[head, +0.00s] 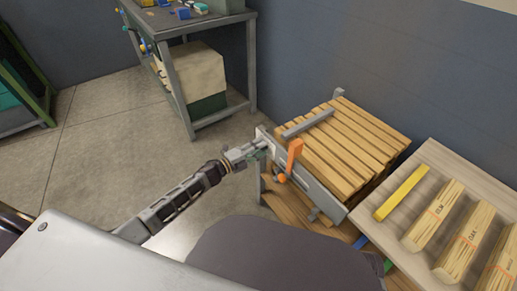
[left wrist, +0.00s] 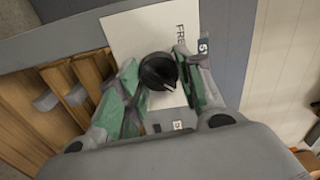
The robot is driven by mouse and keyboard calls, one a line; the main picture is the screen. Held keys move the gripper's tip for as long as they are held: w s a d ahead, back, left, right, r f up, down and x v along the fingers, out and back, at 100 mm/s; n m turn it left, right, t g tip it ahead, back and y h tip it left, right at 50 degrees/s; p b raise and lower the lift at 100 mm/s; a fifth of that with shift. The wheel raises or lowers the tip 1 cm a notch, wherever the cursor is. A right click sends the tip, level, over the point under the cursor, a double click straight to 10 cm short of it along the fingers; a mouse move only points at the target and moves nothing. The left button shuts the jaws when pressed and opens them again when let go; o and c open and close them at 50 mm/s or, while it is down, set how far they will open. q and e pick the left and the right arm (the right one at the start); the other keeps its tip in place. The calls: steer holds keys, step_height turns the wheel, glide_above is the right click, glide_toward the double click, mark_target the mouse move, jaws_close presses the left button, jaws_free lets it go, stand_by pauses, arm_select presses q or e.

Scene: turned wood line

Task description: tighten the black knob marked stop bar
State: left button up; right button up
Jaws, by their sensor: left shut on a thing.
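The black knob (left wrist: 157,71) shows in the left wrist view, round with a pale pointer mark at its lower edge. It sits on a grey panel between the two green-padded fingers of my left gripper (left wrist: 156,82), which is shut on it. In the head view my left gripper (head: 260,149) is at the left end of the wooden slatted unit's grey front rail (head: 318,188), and it hides the knob there. A white plate (left wrist: 150,32) behind the knob shows only the letters "FRE"; I cannot read a stop bar marking. My right gripper is not in view.
An orange lever (head: 295,151) stands on the rail close right of my left gripper. A grey bar (head: 308,124) lies across the wooden slats (head: 348,143). A tray (head: 448,160) of wood pieces is at right. The floor left is clear.

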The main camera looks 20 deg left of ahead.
arm_select(q)
steer(key=o, duration=1)
steer(key=shift+o, duration=0.2)
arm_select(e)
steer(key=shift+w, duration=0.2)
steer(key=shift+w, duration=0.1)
arm_select(q)
steer(key=shift+s+a, duration=0.1)
steer(key=shift+s, duration=0.05)
steer(key=v, duration=1.1)
steer(key=shift+s+a, duration=0.25)
